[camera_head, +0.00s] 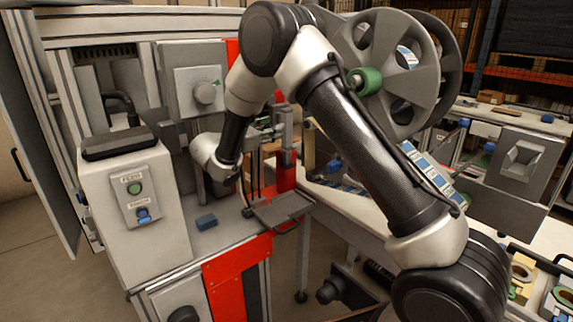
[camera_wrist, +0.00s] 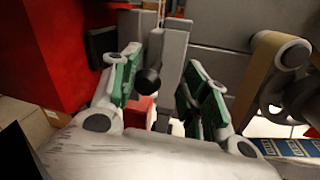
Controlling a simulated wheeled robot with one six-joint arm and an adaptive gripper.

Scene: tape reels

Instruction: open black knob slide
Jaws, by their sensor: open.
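In the wrist view, a round black knob (camera_wrist: 148,80) stands out beside a grey upright slide piece (camera_wrist: 172,50). My gripper (camera_wrist: 162,60) is open, with a green-padded finger on each side of the knob and slide piece. The knob is nearer the left finger; I cannot tell whether they touch. In the head view, my gripper (camera_head: 264,136) is small beside the machine's grey upright (camera_head: 287,135). I cannot make out the knob there.
A red panel (camera_wrist: 45,50) is close on the left in the wrist view, and a tape roll (camera_wrist: 290,55) is at right. In the head view, a control box (camera_head: 137,200) and a small tray (camera_head: 283,209) stand near my arm. A large grey reel (camera_head: 385,45) is above.

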